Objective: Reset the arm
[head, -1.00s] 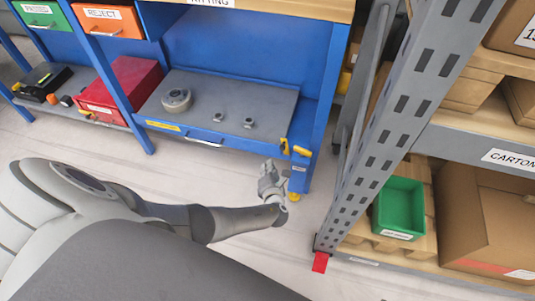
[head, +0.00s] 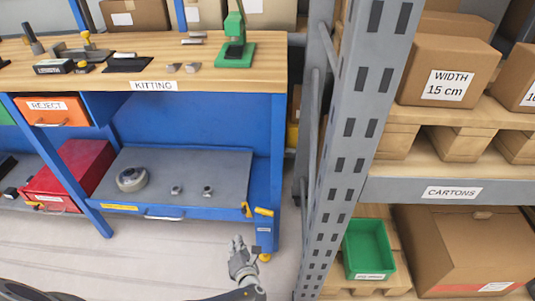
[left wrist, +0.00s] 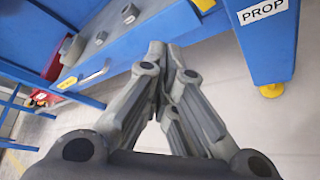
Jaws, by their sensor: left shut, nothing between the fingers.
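My left gripper (head: 240,262) is low in the head view, in front of the blue kitting bench's right leg. In the left wrist view its fingers (left wrist: 170,62) come together at the tips, with nothing between them. It is apart from the bench's lower shelf (head: 225,165) in the head view. My right gripper is not in either view.
The blue bench has a wooden top (head: 270,70) with a green press (head: 235,50). Its lower shelf holds a round metal part (head: 131,179) and two small ones. A grey rack post (head: 345,150) stands at right, with cartons and a green bin (head: 368,250). Floor is free in front.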

